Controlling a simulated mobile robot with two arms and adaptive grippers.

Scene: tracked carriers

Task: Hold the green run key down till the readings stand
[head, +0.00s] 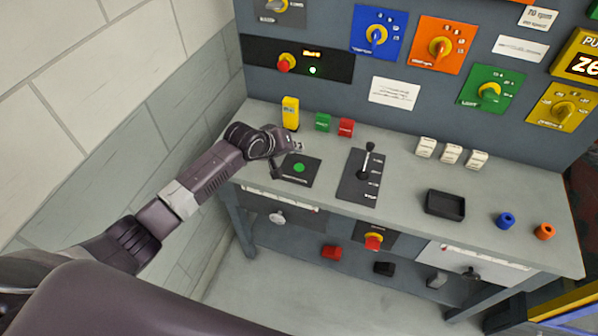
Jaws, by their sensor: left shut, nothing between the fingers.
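The green run key (299,168) is a round green button on a dark plate (286,178) at the left of the grey bench top. My left gripper (287,160) is shut and empty, just to the left of and behind the key in the head view. Whether its fingertips touch the key cannot be told; the green face shows uncovered. A small lit display (311,54) sits on the black panel above, too small to read. Part of a larger display (582,65) shows at the right edge with bright characters, cut off. My right gripper is not in view.
A lever (366,162) on a dark plate stands right of the key. A black tray (445,204) lies farther right. A tiled wall bounds the left.

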